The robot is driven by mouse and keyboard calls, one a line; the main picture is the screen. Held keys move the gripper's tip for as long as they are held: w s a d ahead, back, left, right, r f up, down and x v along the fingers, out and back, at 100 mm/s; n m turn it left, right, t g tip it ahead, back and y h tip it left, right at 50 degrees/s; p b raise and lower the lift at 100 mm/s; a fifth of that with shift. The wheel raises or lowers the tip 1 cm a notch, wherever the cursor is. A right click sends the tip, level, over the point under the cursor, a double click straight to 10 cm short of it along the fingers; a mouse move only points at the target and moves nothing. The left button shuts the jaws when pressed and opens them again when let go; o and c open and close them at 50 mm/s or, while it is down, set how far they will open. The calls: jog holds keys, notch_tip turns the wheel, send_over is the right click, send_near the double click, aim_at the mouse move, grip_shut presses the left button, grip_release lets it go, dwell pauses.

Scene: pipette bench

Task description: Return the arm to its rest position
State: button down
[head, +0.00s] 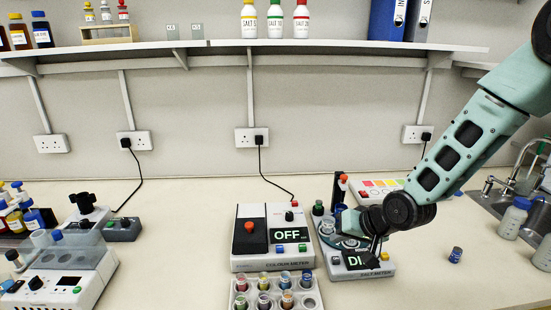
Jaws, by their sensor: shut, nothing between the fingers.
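My teal arm (457,152) reaches in from the upper right, down to the bench. My gripper (374,252) is dark and shut, with nothing visible in it. It is over the right part of the salt meter (378,272), partly covering its display. I cannot tell whether its fingertips touch the meter.
Left of the salt meter are the colour meter (273,268), reading OFF, and a rack (240,301) of coloured vials. A small blue-capped vial (455,255) stands on open bench to the right. Bottles (514,218) and a sink (482,207) are farther right. A shelf (330,45) runs above.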

jog(key=s+a+r+n+g+h+b, duration=0.1)
jog(key=s+r+n+g, duration=0.1)
jog(key=s, duration=0.8)
jog(key=s+a+r+n+g+h+b, duration=0.1)
jog(key=s+a+r+n+g+h, duration=0.1)
jog(key=s, duration=0.8)
jog(key=s+a+r+n+g+h+b, duration=0.1)
jog(key=s+r+n, duration=0.3)
jog(key=s, duration=0.6)
jog(key=shift+s+a+n+g, duration=0.2)
jog(key=shift+a+n+g, duration=0.1)
jog(key=shift+a+g, duration=0.35)
jog(key=shift+r, duration=0.1)
